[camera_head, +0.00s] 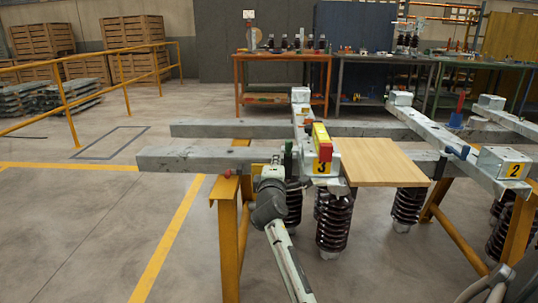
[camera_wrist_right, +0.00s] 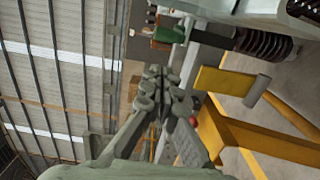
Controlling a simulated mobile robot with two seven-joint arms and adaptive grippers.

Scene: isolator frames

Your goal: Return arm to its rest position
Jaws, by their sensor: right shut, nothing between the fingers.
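My right arm (camera_head: 288,262) reaches up from the bottom of the head view. Its right gripper (camera_head: 276,163) is beside the left end of the frame assembly, left of the block marked 3 (camera_head: 322,167). I cannot tell from the head view whether it touches anything there. In the right wrist view the right gripper's fingers (camera_wrist_right: 164,84) are together, with nothing seen between them. My left gripper is in neither view.
Grey beams (camera_head: 190,160) rest on yellow stands (camera_head: 228,240). Dark ribbed insulators (camera_head: 334,222) hang below; one shows in the right wrist view (camera_wrist_right: 264,42). A wooden board (camera_head: 382,163) lies right of block 3. Floor at left is clear up to the yellow railing (camera_head: 68,108).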

